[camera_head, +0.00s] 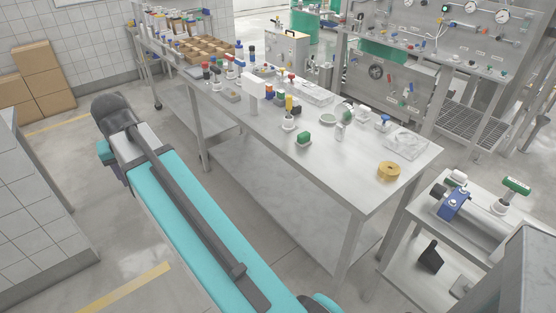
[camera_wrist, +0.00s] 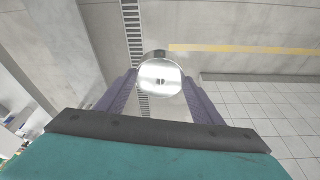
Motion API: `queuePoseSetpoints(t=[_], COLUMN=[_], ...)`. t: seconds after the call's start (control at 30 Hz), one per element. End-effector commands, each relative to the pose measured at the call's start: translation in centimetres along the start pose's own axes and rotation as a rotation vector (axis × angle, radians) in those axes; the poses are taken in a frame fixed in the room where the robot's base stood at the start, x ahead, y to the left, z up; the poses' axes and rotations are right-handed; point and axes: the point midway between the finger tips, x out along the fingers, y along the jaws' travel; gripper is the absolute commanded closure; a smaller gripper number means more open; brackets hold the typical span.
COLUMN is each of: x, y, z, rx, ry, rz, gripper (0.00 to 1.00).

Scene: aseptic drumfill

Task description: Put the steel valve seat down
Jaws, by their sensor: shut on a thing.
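The steel valve seat (camera_wrist: 160,73) is a shiny round metal piece with a small dark hole in its face. It shows in the wrist view between the two purple-grey fingers of my gripper (camera_wrist: 159,84). My gripper is shut on it and holds it in the air, with floor and wall behind it. The fingers hide parts of its sides.
A long steel table (camera_head: 350,160) carries many small parts, a yellow ring (camera_head: 388,170) and a clear bag (camera_head: 406,143). Its front right has bare room. A lower side table (camera_head: 480,228) holds a blue fitting (camera_head: 454,204) and a green-handled valve (camera_head: 516,187). Cardboard boxes (camera_head: 40,80) stand left.

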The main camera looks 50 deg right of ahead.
Motion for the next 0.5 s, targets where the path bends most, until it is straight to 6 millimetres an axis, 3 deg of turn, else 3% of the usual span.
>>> queuePoseSetpoints(t=[0.1,0.5], x=[0.6,2.2], y=[4.1,17.1], z=[-0.7,-1.1], rx=[0.142,0.609], ry=[0.002,0.001], rz=[0.039,0.169], gripper=[0.92,0.92])
